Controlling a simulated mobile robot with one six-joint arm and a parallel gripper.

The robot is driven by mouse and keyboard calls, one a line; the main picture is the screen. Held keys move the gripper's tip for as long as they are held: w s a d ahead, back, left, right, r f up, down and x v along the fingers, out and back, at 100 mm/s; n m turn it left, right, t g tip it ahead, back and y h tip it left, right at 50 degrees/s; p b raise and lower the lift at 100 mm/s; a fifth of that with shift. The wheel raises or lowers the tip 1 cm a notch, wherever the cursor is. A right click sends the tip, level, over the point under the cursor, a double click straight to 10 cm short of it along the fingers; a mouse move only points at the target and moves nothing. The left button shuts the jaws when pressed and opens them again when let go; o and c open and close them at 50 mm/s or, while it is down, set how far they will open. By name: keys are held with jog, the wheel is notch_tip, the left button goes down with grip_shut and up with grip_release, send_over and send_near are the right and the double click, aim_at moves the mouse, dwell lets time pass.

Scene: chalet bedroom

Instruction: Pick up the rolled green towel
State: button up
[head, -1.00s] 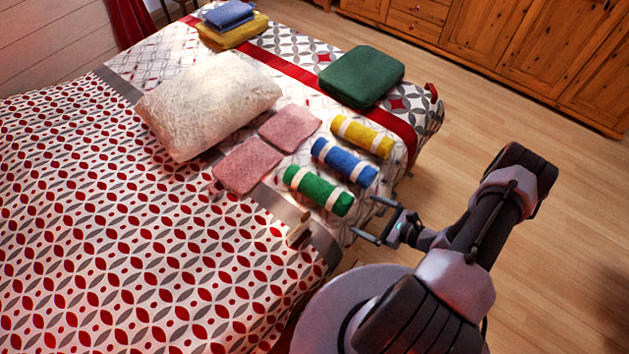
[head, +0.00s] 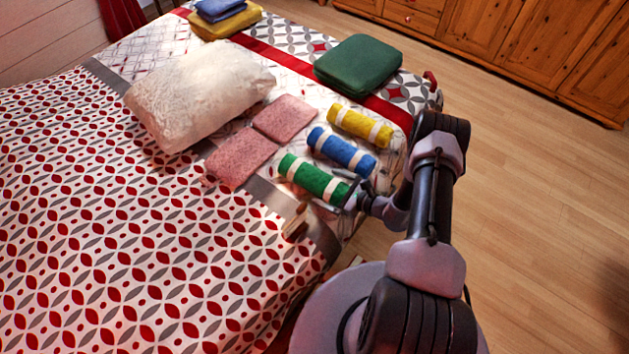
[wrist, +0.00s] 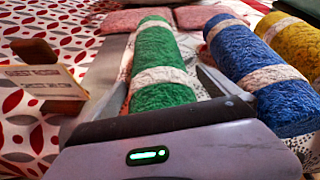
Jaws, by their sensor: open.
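The rolled green towel (head: 313,180) with pale bands lies on the bed near its front right edge. My gripper (head: 353,193) is at the towel's near right end in the head view. In the wrist view the green towel (wrist: 158,75) lies lengthwise ahead, between the two fingers of my open gripper (wrist: 165,95). One finger shows on each side of the roll. The towel rests on the bed. The gripper body hides its near end.
A rolled blue towel (head: 342,151) lies close beside the green one, with a rolled yellow towel (head: 360,126) beyond. A wooden block with a label (wrist: 45,80) stands to the left. Pink folded cloths (head: 240,158) lie past the far end.

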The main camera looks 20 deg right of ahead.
jog(key=c, duration=1.6)
jog(key=shift+r, duration=0.15)
